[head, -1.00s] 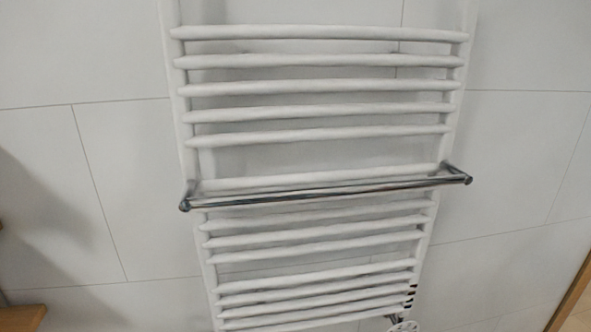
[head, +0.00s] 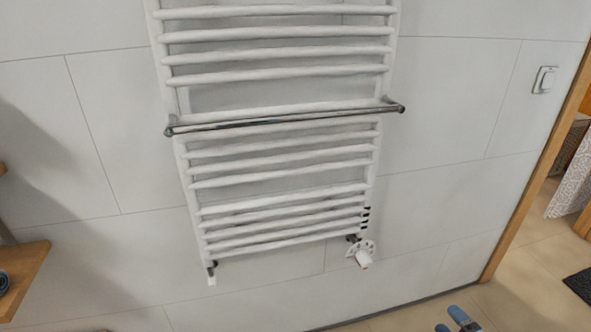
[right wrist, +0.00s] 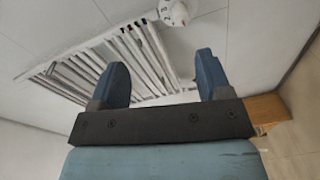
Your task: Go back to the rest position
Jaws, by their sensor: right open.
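My right gripper (head: 454,321) shows only as blue fingertips at the bottom edge of the head view, above the floor. In the right wrist view its two blue fingers (right wrist: 160,82) are spread apart, with nothing between them but the background. My left gripper is not in the head view.
A white towel radiator (head: 277,137) with a chrome bar (head: 285,121) hangs on the tiled wall. A wooden shelf (head: 22,272) is at the left edge. A light switch (head: 544,80) and a wooden door frame (head: 535,175) are at right. Floor beyond the doorway looks open, with a dark mat (head: 580,284).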

